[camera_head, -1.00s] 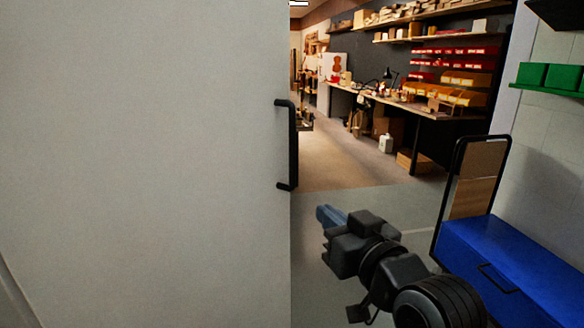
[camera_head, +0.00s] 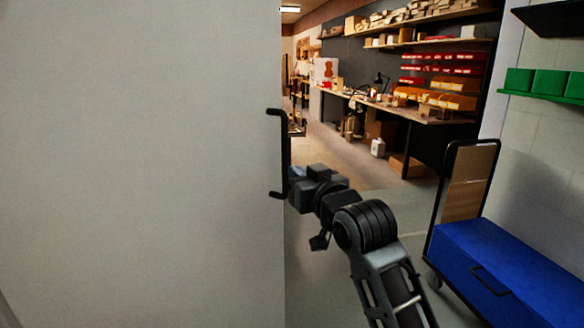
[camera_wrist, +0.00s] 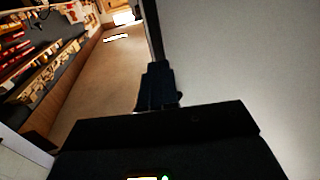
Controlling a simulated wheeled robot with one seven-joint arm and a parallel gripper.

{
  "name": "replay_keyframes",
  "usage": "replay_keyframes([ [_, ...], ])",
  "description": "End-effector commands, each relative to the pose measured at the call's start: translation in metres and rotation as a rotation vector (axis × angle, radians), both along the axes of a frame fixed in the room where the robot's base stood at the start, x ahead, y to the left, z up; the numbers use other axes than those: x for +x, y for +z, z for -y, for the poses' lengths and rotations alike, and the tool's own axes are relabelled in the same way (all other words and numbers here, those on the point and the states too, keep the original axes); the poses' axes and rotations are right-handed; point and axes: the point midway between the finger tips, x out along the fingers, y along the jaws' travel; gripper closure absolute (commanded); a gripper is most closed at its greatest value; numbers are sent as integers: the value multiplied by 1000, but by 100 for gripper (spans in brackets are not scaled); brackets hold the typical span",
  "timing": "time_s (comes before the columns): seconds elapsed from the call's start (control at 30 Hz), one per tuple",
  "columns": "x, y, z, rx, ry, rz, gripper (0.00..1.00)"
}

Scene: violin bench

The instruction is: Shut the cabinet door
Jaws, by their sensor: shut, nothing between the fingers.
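The cabinet door (camera_head: 140,165) is a large pale grey panel filling the left half of the head view. Its black bar handle (camera_head: 283,150) stands near the door's right edge. My gripper (camera_head: 292,175) is shut and empty, with its blue-grey fingertips at the door's edge, close by the lower part of the handle. The fingertips are partly hidden, and I cannot tell whether they touch the door. In the wrist view the shut fingers (camera_wrist: 157,88) point along the edge of the pale door (camera_wrist: 240,60), with a dark bar ahead of them.
A blue case (camera_head: 490,265) lies on a cart with a black frame at the right. Green bins (camera_head: 550,84) sit on a wall shelf above. A long workbench (camera_head: 400,108) stands farther back. Open floor (camera_head: 345,160) lies between the door and the bench.

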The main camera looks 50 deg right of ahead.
Motion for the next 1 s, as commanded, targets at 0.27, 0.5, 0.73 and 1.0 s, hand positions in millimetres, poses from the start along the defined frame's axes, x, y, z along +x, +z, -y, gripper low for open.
replay_keyframes([
  [0.27,27,0,11,0,-1,-1,100],
  [0.5,30,-1,12,0,-1,0,100],
  [0.73,31,-1,12,0,2,0,100],
  [1.0,57,-1,10,-1,54,2,100],
])
